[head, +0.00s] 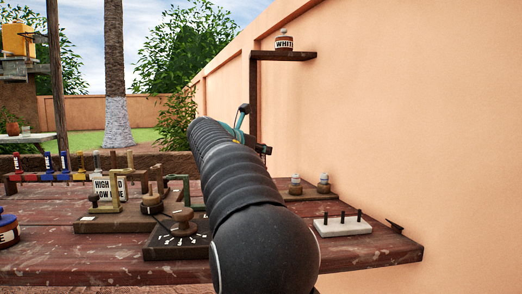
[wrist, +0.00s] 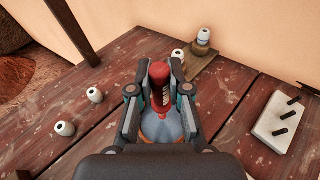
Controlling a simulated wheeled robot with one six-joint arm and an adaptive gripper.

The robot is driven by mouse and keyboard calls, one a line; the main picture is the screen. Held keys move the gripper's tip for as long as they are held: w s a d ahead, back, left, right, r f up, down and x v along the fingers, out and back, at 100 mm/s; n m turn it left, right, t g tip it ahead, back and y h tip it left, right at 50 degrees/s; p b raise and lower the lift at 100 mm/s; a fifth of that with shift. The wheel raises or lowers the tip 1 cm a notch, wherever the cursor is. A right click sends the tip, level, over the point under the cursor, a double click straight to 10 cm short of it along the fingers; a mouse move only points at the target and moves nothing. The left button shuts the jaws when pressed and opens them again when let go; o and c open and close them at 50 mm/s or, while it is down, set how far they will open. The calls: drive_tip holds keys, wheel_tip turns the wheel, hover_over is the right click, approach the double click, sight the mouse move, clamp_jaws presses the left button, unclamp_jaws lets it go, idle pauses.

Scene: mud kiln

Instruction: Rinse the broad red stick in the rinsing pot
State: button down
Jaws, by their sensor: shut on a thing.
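My gripper (wrist: 160,76) is shut on a red stick (wrist: 159,95) in the wrist view. The stick has a rounded red end between the fingertips, a pale label with dark marks, and a narrower part towards the palm. Behind it shows a round blue-grey surface with an orange-brown rim (wrist: 150,138), which looks like the rinsing pot with water. My palm and fingers hide most of it, and I cannot tell whether the stick touches it. In the head view my arm hides the stick and the pot.
A white block with dark pegs (head: 342,227) stands at the table's right, near the wall. It also shows in the wrist view (wrist: 270,130). Small white-topped pieces (wrist: 95,95) stand left of my gripper. A dial board (head: 180,240) and a rack of coloured sticks (head: 60,170) are left.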

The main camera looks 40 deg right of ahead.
drive_tip(key=shift+f+b, duration=0.7)
drive_tip(key=shift+f, duration=1)
drive_tip(key=shift+r+p, duration=0.1)
drive_tip(key=shift+p, duration=0.25)
